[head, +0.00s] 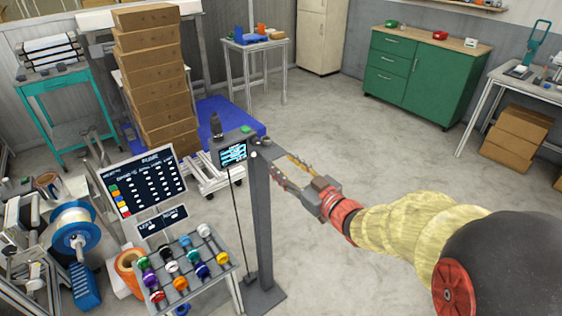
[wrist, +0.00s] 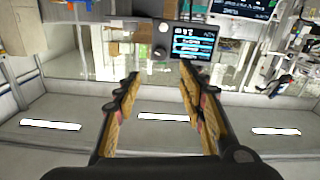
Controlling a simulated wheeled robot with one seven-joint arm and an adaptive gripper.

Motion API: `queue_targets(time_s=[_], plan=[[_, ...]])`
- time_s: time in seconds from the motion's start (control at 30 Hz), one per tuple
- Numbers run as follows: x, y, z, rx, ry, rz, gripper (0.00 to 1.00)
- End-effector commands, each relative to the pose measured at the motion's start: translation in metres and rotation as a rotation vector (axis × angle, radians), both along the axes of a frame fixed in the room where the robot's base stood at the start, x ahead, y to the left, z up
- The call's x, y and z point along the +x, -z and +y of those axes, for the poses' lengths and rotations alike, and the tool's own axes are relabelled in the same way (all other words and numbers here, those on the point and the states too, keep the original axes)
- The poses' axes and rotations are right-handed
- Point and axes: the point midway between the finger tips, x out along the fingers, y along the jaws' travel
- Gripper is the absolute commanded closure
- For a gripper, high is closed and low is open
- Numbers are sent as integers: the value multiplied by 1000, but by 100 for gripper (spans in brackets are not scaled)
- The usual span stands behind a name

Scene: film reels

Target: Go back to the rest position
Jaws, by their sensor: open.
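My gripper (head: 293,175) is stretched out in mid-air in the head view, beside the top of a grey post with a small screen. In the wrist view my gripper (wrist: 160,88) shows two separated fingers with tan pads and nothing between them. The small screen (wrist: 193,45) shows beyond the fingertips, and in the head view the same screen (head: 233,154) sits at the post's top. My arm reaches in from the lower right, with a yellowish sleeve and a red ring.
A rack of coloured reels (head: 185,262) stands below left of the post (head: 262,220). A stack of brown boxes (head: 155,80) rises behind it. A green cabinet (head: 420,75) and a table with boxes stand at the right. The grey floor (head: 350,125) between is clear.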

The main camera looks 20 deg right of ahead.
Motion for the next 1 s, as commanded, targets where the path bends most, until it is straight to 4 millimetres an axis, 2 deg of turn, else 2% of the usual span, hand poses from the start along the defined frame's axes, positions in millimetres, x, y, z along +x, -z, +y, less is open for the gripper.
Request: queue_targets(time_s=[0.17, 0.27, 0.37, 0.47, 0.5, 0.6, 0.73, 0.87, 1.0], plan=[[0, 0, 0, -5, 0, -2, 60], [2, 11, -6, -33, 22, 33, 60], [4, 38, -25, -76, 92, 125, 60], [-3, 79, -56, -120, 206, 275, 60], [-9, 92, -70, -136, 255, 338, 60], [-31, 115, -100, -166, 372, 486, 60], [-69, 126, -122, -185, 491, 666, 60], [-115, 126, -124, -180, 570, 844, 60], [-168, 113, -104, -147, 607, 1019, 60]])
